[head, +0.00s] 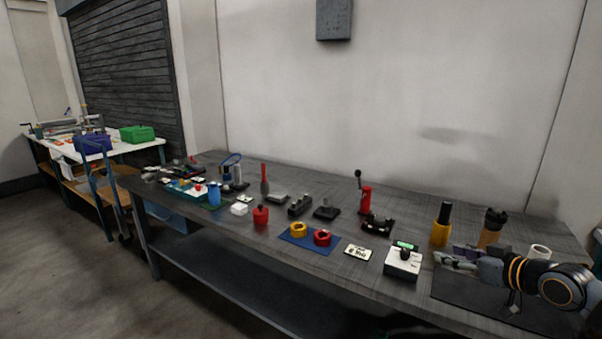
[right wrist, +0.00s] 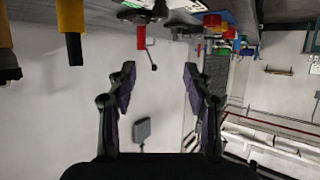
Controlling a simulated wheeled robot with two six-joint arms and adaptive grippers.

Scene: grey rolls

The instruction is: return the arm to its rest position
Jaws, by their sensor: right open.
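My right arm (head: 535,281) comes in from the right edge in the head view, above the right end of the grey workbench (head: 400,287). Its gripper (head: 442,258) points left, beside the white box with a black knob (head: 403,262). In the right wrist view the gripper (right wrist: 160,85) is open, with two dark fingers apart and nothing between them. That view is upside down, with the bench along its top. My left gripper is not in view.
A yellow-and-black bottle (head: 441,226), a brown-and-black bottle (head: 491,228) and a white roll (head: 538,252) stand close behind the arm. A dark mat (head: 470,298) lies under the arm. More small items crowd the bench's left.

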